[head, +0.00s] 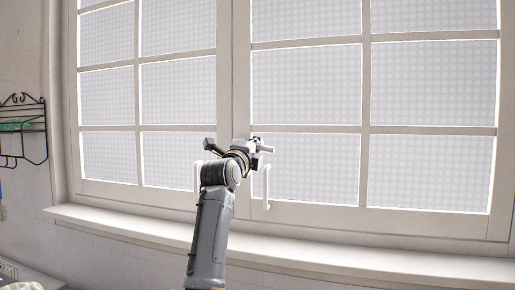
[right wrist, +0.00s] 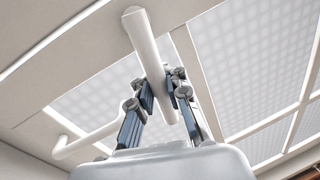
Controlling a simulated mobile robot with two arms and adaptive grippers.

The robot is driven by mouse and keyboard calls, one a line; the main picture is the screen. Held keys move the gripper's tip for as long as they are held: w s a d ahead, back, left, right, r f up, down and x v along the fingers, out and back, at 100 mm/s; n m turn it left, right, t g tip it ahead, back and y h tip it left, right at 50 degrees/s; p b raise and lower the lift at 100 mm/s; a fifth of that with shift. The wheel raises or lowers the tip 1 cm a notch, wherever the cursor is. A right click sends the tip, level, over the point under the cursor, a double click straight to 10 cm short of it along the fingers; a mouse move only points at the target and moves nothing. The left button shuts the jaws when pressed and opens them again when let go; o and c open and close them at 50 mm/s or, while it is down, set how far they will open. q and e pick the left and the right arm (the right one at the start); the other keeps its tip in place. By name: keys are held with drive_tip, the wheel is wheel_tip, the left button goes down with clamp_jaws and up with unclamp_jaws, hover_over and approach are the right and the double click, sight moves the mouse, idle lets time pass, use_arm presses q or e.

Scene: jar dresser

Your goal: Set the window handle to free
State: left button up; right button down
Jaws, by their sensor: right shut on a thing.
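The window handle (head: 268,149) is a white lever on the middle frame of the window. In the head view, its free end sticks out to the right past my gripper. My right gripper (head: 256,147) is at it, and the arm hides the handle's base. In the right wrist view, the handle (right wrist: 144,45) is a rounded white bar passing between the two fingers of my right gripper (right wrist: 166,95), which is shut on it. My left gripper is not in view.
White pull bars stand beside my gripper, one to the left (head: 197,176) and one to the right (head: 266,187). A window sill (head: 330,260) runs below. A dark wire rack (head: 24,130) hangs on the left wall.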

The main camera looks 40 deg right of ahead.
idle(0.3)
drive_tip(key=c, duration=1.3)
unclamp_jaws()
drive_tip(key=shift+w, duration=0.1)
drive_tip(key=shift+a, duration=0.15)
drive_tip(key=v, duration=1.2)
drive_tip(key=shift+f, duration=0.1)
